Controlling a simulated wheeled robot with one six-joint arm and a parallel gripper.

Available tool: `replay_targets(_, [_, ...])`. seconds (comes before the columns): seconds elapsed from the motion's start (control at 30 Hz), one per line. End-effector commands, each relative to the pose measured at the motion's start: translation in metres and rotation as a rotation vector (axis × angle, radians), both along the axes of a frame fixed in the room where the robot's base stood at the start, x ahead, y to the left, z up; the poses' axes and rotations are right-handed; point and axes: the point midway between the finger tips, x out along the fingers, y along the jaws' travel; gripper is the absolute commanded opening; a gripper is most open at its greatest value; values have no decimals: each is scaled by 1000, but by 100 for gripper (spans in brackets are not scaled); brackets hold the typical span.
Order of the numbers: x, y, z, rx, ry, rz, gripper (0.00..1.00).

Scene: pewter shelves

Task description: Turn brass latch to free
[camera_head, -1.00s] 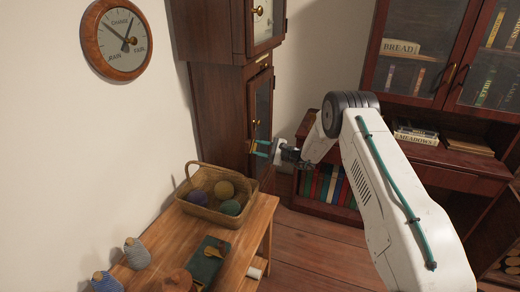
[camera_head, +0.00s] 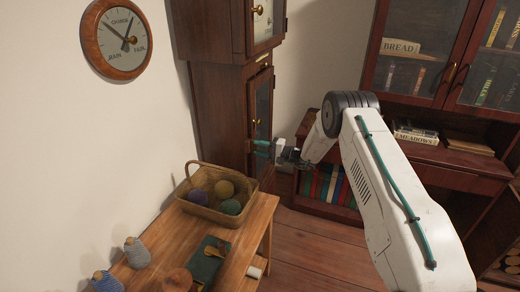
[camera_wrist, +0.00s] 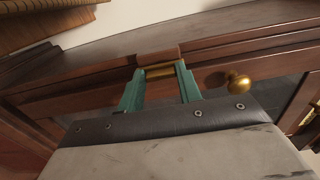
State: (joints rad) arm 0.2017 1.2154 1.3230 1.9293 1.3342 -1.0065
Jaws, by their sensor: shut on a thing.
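The brass latch (camera_wrist: 159,72) shows in the wrist view as a small golden bar beside a wooden block on the edge of the clock case. My gripper (camera_wrist: 161,82) has its two teal fingers on either side of the latch and is shut on it. In the head view, my gripper (camera_head: 262,149) reaches the lower door (camera_head: 263,103) of the tall dark wooden clock case (camera_head: 215,120). The latch is mostly hidden by the fingers there. The door appears closed.
A round brass knob (camera_wrist: 239,82) sticks out right of my fingers in the wrist view. A wooden table (camera_head: 175,240) with a wicker basket (camera_head: 190,204) of yarn balls stands below left. A bookcase (camera_head: 425,155) stands at right. Floor (camera_head: 310,245) between them is clear.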

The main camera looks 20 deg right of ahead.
Motion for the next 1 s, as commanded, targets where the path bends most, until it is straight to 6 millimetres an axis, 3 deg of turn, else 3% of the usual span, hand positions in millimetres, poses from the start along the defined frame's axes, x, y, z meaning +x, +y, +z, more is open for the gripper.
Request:
replay_targets(0.5, [-1,-1,-2,-13,-14,-1,12])
replay_targets(0.53, [-1,-1,-2,-13,-14,-1,37])
replay_targets(0.6, [-1,-1,-2,-13,-14,-1,56])
replay_targets(1.0, [-5,-8,-1,-12,-13,-1,56])
